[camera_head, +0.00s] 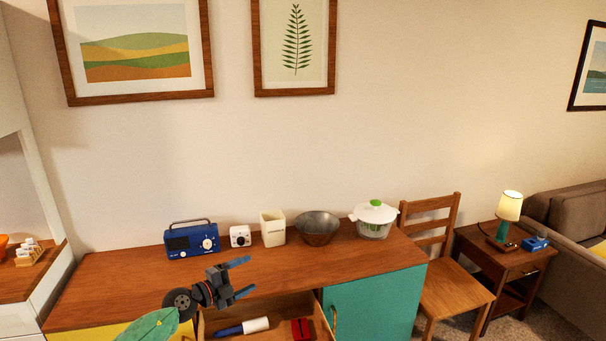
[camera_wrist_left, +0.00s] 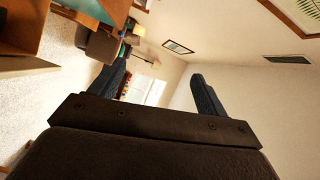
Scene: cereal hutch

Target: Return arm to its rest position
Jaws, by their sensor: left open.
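My left gripper (camera_head: 241,277) is open and empty in the head view, above the front of the wooden hutch top (camera_head: 120,285). Its two blue-grey fingers point right, one above the other. My left arm comes in from the bottom left, partly in front of the open drawer (camera_head: 283,306). In the left wrist view the two fingers (camera_wrist_left: 158,92) are spread wide with nothing between them. Beyond them are the room, wall and ceiling, seen tilted. My right gripper does not show.
The open drawer holds a blue-and-white cylinder (camera_head: 242,327) and a red item (camera_head: 301,329). A blue radio (camera_head: 191,240), small white device (camera_head: 240,236), cream canister (camera_head: 272,229), dark bowl (camera_head: 317,229) and white spinner (camera_head: 374,219) line the back. A chair (camera_head: 446,286) stands right.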

